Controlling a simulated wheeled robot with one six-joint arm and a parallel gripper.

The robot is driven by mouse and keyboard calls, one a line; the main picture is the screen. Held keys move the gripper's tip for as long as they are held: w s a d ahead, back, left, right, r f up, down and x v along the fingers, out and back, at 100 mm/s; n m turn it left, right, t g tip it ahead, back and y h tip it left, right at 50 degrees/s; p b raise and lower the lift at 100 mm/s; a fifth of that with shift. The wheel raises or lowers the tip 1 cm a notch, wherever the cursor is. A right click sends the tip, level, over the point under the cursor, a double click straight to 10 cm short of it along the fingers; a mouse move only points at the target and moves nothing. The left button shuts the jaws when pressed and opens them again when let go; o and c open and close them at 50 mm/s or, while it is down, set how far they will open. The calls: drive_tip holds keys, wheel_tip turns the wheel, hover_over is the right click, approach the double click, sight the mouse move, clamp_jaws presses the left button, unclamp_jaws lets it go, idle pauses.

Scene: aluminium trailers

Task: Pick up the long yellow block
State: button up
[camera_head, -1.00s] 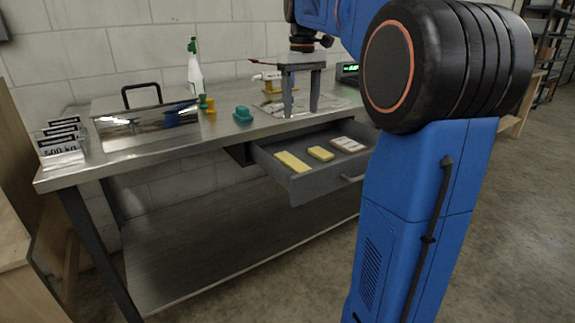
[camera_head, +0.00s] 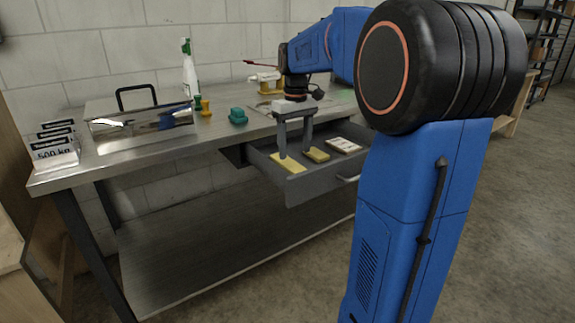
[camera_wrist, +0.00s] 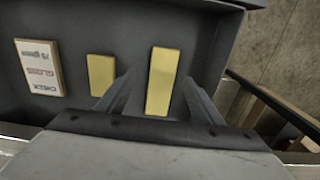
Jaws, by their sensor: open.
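The long yellow block (camera_head: 289,163) lies flat in the open drawer (camera_head: 323,177) under the bench, at the drawer's left side. In the wrist view the long yellow block (camera_wrist: 162,82) shows between my two fingers, nearer the right one. A shorter yellow block (camera_head: 317,155) lies to its right in the head view; in the wrist view the shorter block (camera_wrist: 101,75) is to its left, beside the left finger. My gripper (camera_head: 294,154) is open and empty, fingers pointing down over the drawer. Whether the fingertips are below the block's top I cannot tell.
A white printed box (camera_head: 344,145) lies at the drawer's right; it also shows in the wrist view (camera_wrist: 39,68). The drawer walls stand close around the blocks.

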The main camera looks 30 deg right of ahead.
sight(293, 165)
drive_tip(key=f, duration=0.4)
drive_tip(key=shift+w+a+f, duration=0.15)
drive_tip(key=shift+a+f, duration=0.15)
drive_tip(key=shift+f, duration=0.1)
drive_tip(key=c, duration=1.1)
